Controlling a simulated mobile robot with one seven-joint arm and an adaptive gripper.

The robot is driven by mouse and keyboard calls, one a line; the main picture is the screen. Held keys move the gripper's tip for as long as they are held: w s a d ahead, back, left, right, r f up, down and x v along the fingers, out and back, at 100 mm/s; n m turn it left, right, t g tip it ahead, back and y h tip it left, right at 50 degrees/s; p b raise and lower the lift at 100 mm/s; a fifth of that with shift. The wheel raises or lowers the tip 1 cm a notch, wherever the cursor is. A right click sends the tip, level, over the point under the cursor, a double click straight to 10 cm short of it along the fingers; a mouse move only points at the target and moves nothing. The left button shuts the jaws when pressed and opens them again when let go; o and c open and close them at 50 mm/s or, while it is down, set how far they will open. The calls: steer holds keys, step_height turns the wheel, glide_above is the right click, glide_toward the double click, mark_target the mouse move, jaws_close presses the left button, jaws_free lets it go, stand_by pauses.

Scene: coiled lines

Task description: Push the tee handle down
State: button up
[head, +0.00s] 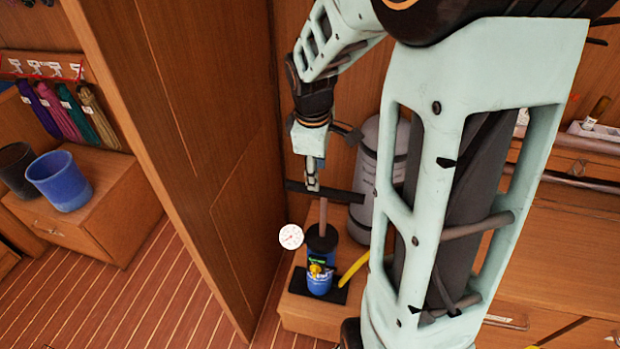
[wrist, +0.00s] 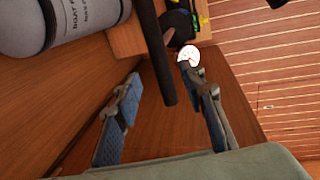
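The tee handle (head: 347,195) is a dark crossbar on top of a brown rod (head: 323,215). It stands raised above a pump with a blue body (head: 320,283) and black foot. My gripper (head: 312,187) points down at the left part of the crossbar in the head view. In the wrist view the crossbar (wrist: 153,50) runs between my two parted fingers, with a gap on each side. The gripper is open and holds nothing. Whether the fingers reach below the bar is hard to tell.
A white round gauge (head: 290,236) sits beside the pump, and a yellow hose (head: 353,269) leaves it to the right. A grey cylinder (head: 369,190) stands close behind the handle. A wooden panel (head: 215,150) rises on the left. A blue bucket (head: 60,182) is farther left.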

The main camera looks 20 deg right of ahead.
mark_target(324, 197)
steer(key=f, duration=0.3)
steer(key=w+f, duration=0.1)
steer(key=f, duration=0.2)
steer(key=d+f, duration=0.1)
steer(key=f, duration=0.2)
steer(key=shift+w, duration=0.2)
steer(key=shift+r, duration=0.1)
jaws_close()
